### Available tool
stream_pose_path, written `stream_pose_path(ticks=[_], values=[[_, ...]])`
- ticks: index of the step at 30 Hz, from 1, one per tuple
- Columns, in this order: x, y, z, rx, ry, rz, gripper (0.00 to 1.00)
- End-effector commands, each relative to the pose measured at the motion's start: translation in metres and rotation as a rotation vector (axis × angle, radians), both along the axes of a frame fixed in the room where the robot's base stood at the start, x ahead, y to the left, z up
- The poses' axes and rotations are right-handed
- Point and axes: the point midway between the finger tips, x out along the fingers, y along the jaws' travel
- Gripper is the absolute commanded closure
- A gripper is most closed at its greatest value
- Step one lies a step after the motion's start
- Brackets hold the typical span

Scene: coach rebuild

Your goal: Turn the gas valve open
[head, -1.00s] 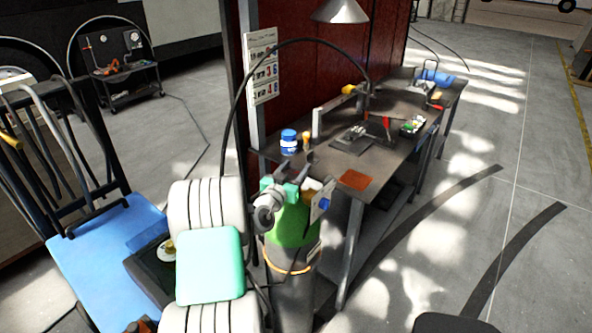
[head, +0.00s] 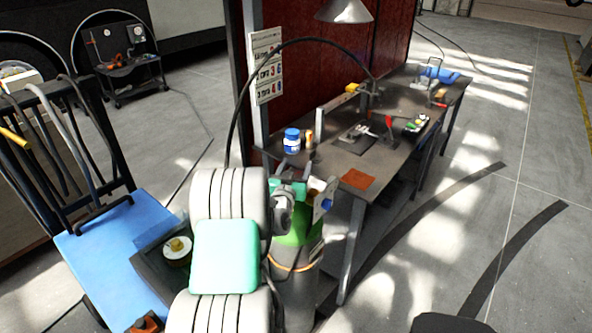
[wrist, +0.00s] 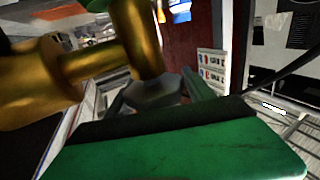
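The gas cylinder (head: 294,290) stands upright beside the workbench, dark grey with a green shoulder and an orange band. Its valve top is largely hidden behind my arm in the head view. My gripper (head: 296,187) is at the height of the cylinder's top, partly covered by my white wrist. In the wrist view a brass valve fitting (wrist: 135,45) is very close to the camera, with a grey hexagonal part below it. A green, black-edged block fills the bottom of that view. Neither view shows clearly the finger gap or whether the fingers touch the valve.
The workbench (head: 385,135) behind holds a blue jar (head: 292,141), an orange pad (head: 358,179) and several tools. A black hose (head: 300,42) arches over the cylinder. A blue cart (head: 115,240) stands at the left.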

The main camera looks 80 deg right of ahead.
Motion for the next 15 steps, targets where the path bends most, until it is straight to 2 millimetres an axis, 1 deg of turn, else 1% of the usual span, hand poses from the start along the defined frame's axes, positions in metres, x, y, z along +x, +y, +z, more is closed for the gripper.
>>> stream_pose_path(ticks=[1, 4, 11, 14, 15], values=[[-0.001, 0.001, -0.002, 0.003, 0.001, -0.001, 0.33], [-0.001, 0.001, -0.003, 0.005, 0.002, -0.002, 0.25], [-0.002, 0.002, -0.004, 0.008, 0.003, -0.003, 0.25], [-0.002, 0.008, -0.006, 0.008, 0.004, -0.003, 0.25], [-0.001, 0.014, -0.006, 0.008, 0.002, -0.002, 0.25]])
